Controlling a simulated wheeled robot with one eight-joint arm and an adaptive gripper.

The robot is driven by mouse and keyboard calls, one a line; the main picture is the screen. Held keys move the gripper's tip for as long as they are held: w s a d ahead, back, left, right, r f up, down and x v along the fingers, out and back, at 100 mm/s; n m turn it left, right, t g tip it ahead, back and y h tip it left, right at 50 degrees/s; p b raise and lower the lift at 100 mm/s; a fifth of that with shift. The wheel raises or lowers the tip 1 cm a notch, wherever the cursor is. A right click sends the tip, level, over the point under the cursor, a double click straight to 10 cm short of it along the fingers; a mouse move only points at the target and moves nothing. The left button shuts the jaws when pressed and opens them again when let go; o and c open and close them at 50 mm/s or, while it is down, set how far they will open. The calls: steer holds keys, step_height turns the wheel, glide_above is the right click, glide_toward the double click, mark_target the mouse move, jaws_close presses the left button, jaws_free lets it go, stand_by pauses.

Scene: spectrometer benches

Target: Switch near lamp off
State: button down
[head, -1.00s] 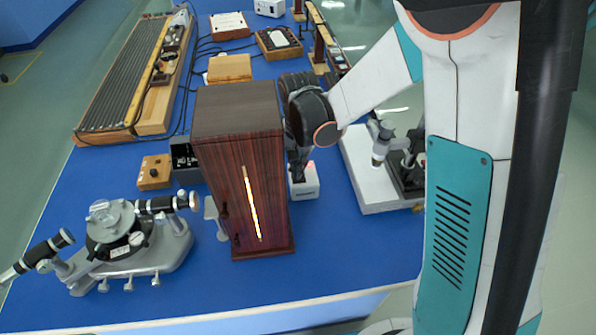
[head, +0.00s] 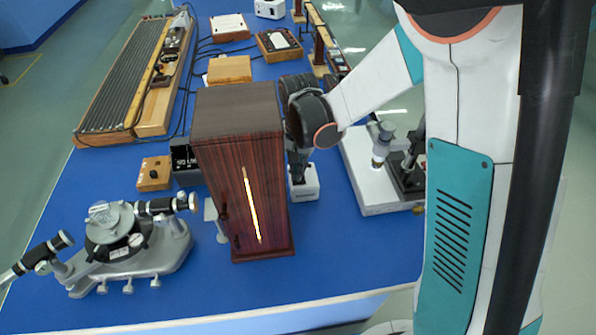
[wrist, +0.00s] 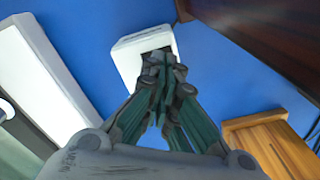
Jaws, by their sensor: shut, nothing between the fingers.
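The near lamp (head: 262,170) is a tall dark-red wooden housing on the blue bench. Its front has a narrow slit (head: 250,205) that looks pale and bright. A small white switch box (head: 311,187) stands just right of the lamp; it also shows in the wrist view (wrist: 128,60). My gripper (head: 299,178) points down onto the top of this box. In the wrist view its closed fingertips (wrist: 163,62) are at the dark recess in the box top and hide most of the rocker. I cannot tell whether they touch it.
A grey spectrometer (head: 130,245) stands at the left front. A white-based instrument (head: 375,195) is close to the right of the switch box. A dark meter box (head: 184,160) and a wooden block (head: 154,173) lie behind the lamp's left side.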

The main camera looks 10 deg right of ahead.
steer(key=shift+r+p, duration=1.85)
steer(key=shift+r, duration=1.3)
steer(key=shift+r, duration=0.1)
steer(key=s+d+r+n+t, duration=0.1)
steer(key=s+d+r+t, duration=0.15)
steer(key=r, duration=0.25)
steer(key=s+d+r+n+t, duration=0.1)
steer(key=s+d+r, duration=0.25)
steer(key=r, duration=0.25)
steer(key=s+d+r+n+t, duration=0.2)
steer(key=s, duration=0.4)
steer(key=s+d+r+n+t+b, duration=0.1)
steer(key=s+d+r+n, duration=0.1)
steer(key=s, duration=0.4)
steer(key=shift+s+d+r+t, duration=0.15)
steer(key=shift+d+r+t, duration=0.15)
steer(key=shift+d, duration=0.25)
